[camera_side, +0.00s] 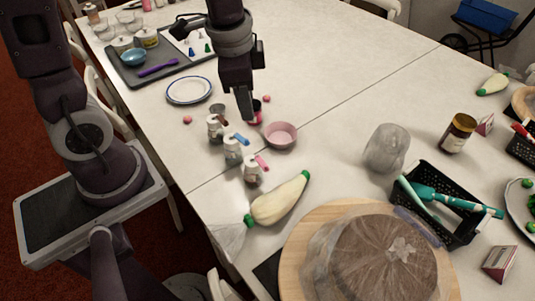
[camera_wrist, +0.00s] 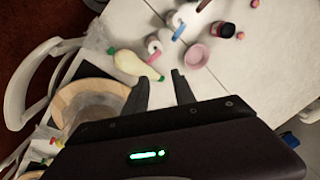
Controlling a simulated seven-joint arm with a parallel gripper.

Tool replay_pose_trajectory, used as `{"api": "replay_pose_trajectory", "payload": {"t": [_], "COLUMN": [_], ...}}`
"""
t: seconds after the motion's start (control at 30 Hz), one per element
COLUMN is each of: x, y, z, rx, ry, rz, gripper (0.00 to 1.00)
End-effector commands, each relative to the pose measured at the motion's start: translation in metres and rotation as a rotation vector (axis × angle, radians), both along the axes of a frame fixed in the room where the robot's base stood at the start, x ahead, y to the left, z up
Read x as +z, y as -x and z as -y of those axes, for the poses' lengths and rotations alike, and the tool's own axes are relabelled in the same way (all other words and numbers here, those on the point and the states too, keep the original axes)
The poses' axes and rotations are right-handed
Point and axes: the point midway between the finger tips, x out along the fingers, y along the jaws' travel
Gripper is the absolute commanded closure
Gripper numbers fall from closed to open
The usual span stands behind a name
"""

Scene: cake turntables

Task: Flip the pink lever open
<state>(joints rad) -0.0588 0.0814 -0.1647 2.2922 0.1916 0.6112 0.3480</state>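The pink lever (camera_side: 262,162) sticks out from the top of a small white dispenser (camera_side: 252,173), the nearest of a row of three in the side view. In the wrist view the pink lever (camera_wrist: 155,56) is small, beyond my fingertips. A blue lever (camera_side: 241,139) is on the middle dispenser (camera_side: 232,152). My gripper (camera_side: 245,114) points down, up and away from the pink lever in the side view. In the wrist view my gripper (camera_wrist: 160,80) has its two fingers apart with nothing between them. Whether the lever is raised is too small to tell.
A pink bowl (camera_side: 281,135) stands right of the dispensers. A white piping bag (camera_side: 278,200) with green ends lies in front of them. A wrapped cake (camera_side: 385,262) on a wooden board and a black basket (camera_side: 465,228) are at the front right.

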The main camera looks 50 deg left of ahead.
Motion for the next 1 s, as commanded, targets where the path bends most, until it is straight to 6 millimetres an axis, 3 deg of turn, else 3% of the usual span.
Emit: {"api": "replay_pose_trajectory", "payload": {"t": [0.03, 0.1, 0.23, 0.7, 1.0], "x": [-0.026, -0.058, -0.097, -0.173, -0.178], "y": [-0.010, -0.020, -0.027, -0.028, -0.029], "z": [0.005, 0.012, 0.023, 0.026, 0.026], "rx": [-0.076, -0.179, -0.299, -0.332, -0.329], "ry": [0.002, 0.012, 0.040, 0.050, 0.050], "rz": [-0.060, -0.115, -0.173, -0.189, -0.186], "gripper": [0.68, 0.68, 0.68, 0.68, 0.68]}}
